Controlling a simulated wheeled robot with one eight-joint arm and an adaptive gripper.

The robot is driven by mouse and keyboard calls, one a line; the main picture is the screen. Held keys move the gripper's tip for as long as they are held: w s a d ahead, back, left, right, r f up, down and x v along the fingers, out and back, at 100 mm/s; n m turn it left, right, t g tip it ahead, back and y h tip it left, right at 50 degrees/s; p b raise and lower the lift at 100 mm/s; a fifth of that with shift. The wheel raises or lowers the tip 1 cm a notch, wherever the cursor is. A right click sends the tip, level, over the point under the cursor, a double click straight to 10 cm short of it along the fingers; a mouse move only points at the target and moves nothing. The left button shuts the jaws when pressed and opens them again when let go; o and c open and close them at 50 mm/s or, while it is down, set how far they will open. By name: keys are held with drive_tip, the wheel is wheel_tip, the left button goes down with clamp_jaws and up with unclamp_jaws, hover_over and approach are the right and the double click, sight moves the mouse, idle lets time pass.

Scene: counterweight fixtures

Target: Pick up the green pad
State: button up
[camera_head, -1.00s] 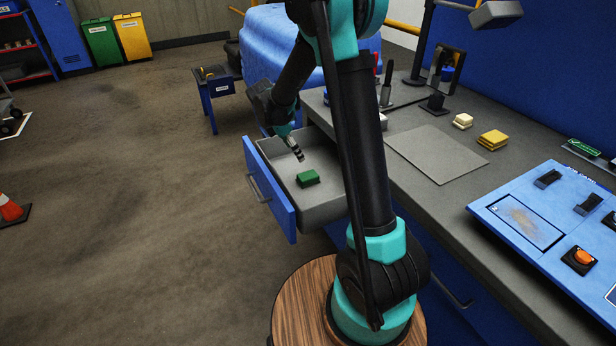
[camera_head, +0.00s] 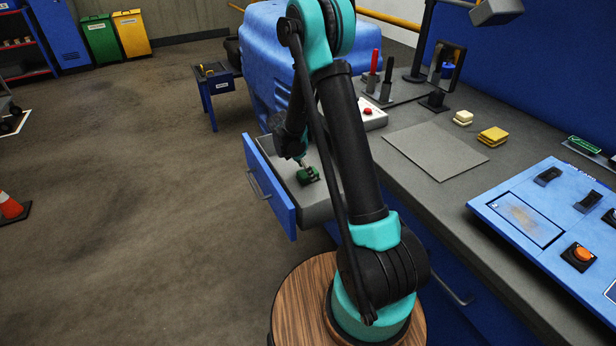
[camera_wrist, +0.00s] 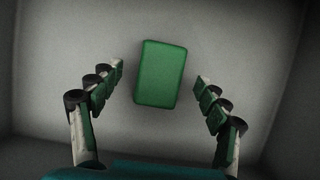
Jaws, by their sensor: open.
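The green pad (camera_head: 308,175) lies flat on the floor of the open drawer (camera_head: 319,212). It is a small rounded block and shows whole in the wrist view (camera_wrist: 161,74). My gripper (camera_wrist: 160,84) is open, with one finger on each side of the pad's near part and a gap on both sides. In the head view my gripper (camera_head: 303,165) is inside the drawer at the pad and covers part of it. The fingers do not appear to touch the pad.
The drawer walls (camera_wrist: 292,85) surround the gripper closely. The counter beside it holds a grey mat (camera_head: 435,153), yellow pads (camera_head: 492,136), a white box with a red button (camera_head: 370,115) and a blue control panel (camera_head: 540,215). The floor at left is open.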

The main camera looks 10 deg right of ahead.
drive_tip(key=shift+x, duration=1)
drive_tip(key=c, duration=1.2)
drive_tip(key=shift+c, duration=0.2)
wheel_tip(320, 180, up, 20)
